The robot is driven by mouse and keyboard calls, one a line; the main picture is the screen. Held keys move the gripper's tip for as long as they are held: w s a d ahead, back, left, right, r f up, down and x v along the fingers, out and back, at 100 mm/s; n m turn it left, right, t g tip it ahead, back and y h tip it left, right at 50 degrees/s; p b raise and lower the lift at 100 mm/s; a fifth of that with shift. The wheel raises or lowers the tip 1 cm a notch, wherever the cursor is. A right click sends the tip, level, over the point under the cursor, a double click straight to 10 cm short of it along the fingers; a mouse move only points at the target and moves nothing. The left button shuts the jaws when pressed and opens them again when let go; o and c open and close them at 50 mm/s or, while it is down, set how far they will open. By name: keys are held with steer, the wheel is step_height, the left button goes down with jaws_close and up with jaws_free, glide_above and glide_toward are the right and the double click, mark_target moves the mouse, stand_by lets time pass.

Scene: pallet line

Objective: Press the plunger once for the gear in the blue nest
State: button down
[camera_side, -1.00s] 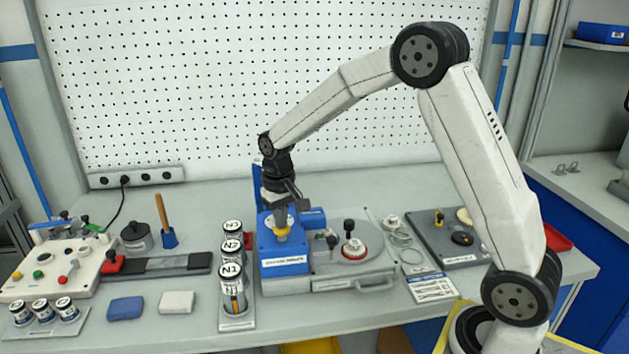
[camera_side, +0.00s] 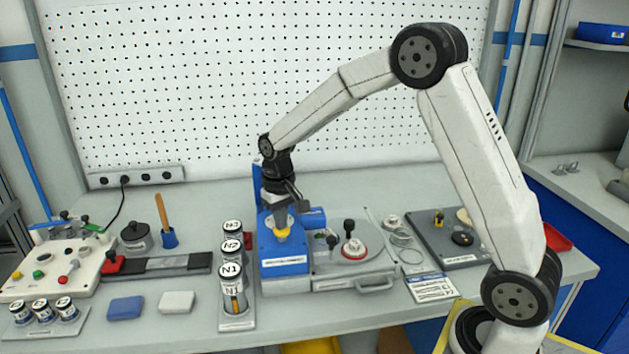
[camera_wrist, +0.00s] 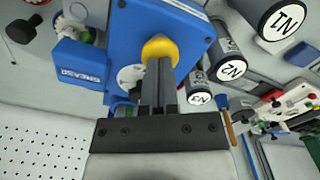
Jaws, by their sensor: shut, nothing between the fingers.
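A blue unit (camera_side: 283,262) with a white label stands at the table's middle. A yellow plunger knob (camera_side: 282,234) sits on its top, and the knob also shows in the wrist view (camera_wrist: 160,48). My gripper (camera_side: 281,226) is shut and empty, pointing down. In the wrist view its closed fingertips (camera_wrist: 159,64) meet the knob and cover part of it; whether the knob is pushed down is unclear. A pale round part (camera_wrist: 130,77) lies on the blue top beside the fingers, partly hidden. I cannot make out a gear or which part is the nest.
Canisters marked N1 (camera_side: 231,272), N2 and N3 stand in a rack just left of the blue unit. A grey fixture with a black-knobbed round part (camera_side: 353,248) adjoins on the right. A control box (camera_side: 50,266) stands far left. The table front is partly clear.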

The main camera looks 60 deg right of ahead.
steer(key=shift+r, duration=3.35)
steer(key=shift+s+a, duration=0.1)
steer(key=s+a+f+n+t, duration=0.1)
steer(key=s+f, duration=0.3)
steer(key=s, duration=0.5)
steer(key=s+a+f+n+t, duration=0.1)
steer(key=s+a+f+n, duration=0.1)
steer(key=s, duration=0.6)
step_height(320, 180, down, 3)
steer(key=shift+s+a+r+t, duration=0.15)
steer(key=shift+s+a+t, duration=0.2)
steer(key=shift+a, duration=0.55)
